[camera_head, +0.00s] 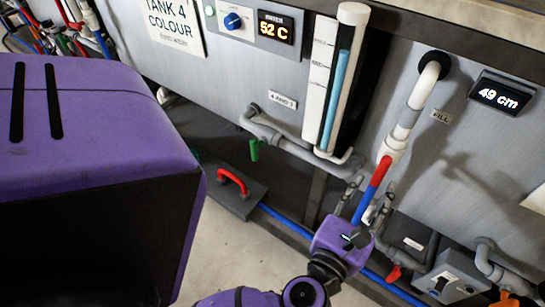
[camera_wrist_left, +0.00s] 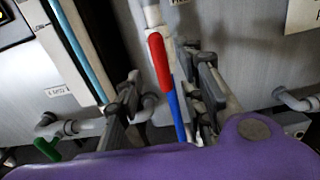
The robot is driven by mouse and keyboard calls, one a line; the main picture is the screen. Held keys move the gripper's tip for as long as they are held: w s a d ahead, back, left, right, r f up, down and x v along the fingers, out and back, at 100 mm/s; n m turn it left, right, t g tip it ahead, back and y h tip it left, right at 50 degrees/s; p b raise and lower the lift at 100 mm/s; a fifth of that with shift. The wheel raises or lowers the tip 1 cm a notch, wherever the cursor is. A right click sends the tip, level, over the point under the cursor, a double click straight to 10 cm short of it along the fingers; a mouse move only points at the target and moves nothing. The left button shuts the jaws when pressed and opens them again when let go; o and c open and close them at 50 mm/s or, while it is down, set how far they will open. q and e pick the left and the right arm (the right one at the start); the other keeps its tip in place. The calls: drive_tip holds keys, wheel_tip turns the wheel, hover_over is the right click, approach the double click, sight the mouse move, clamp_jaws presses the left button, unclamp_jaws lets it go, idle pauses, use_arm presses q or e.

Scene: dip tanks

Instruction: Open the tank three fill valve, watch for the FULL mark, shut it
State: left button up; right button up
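The tank's fill pipe (camera_head: 408,120), grey and white, comes out of the grey tank wall beside a FILL label (camera_head: 441,117) and runs down. Its valve lever, red (camera_head: 379,172) and blue, points down roughly in line with the pipe; it also shows in the left wrist view (camera_wrist_left: 160,62). My left gripper (camera_head: 367,197) is open, its fingers on either side of the lever with gaps showing. Left of the pipe is a level gauge with a blue column (camera_head: 335,95) and a white marked scale (camera_head: 319,75); its marks are too small to read surely. My right gripper is out of view.
A display (camera_head: 502,93) reads 49 cm; a heater display (camera_head: 275,28) reads 52 C. A green-handled valve (camera_head: 254,150) and a red handle (camera_head: 232,180) are at left. Grey pipework (camera_head: 408,245) and a grey box (camera_head: 452,280) stand low right.

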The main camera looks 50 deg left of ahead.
sight(380, 172)
use_arm(q)
drive_tip(key=x, duration=0.7)
drive_tip(key=shift+w+a, duration=0.15)
drive_tip(key=shift+w, duration=0.25)
clamp_jaws()
